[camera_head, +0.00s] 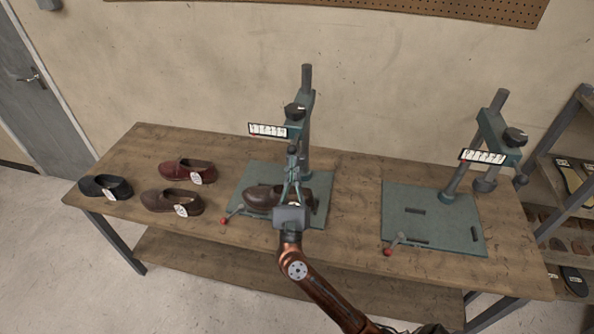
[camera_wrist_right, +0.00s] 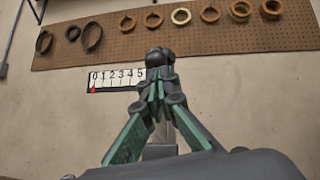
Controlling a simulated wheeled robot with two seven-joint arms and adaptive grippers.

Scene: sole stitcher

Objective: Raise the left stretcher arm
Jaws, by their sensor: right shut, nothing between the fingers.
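The left stretcher (camera_head: 306,120) is a grey-green post on a green base plate. Its arm (camera_head: 294,125) sticks out from the post, with a black knob on top and a white scale (camera_head: 267,130) at its left side. In the right wrist view the scale (camera_wrist_right: 117,79) reads 0 to 5, its red pointer at 0. A dark brown shoe (camera_head: 262,197) sits on the base, partly hidden by my gripper. My right gripper (camera_head: 292,150) is shut and empty, fingers pointing up just below the arm; whether they touch it I cannot tell. My left gripper is out of view.
A second stretcher (camera_head: 490,135) with an empty base plate (camera_head: 432,215) stands at the right. Several shoes, among them a red one (camera_head: 187,170), lie on the wooden table (camera_head: 140,150) at the left. Red-tipped levers (camera_head: 387,252) sit at the plates' front edges. A shelf stands far right.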

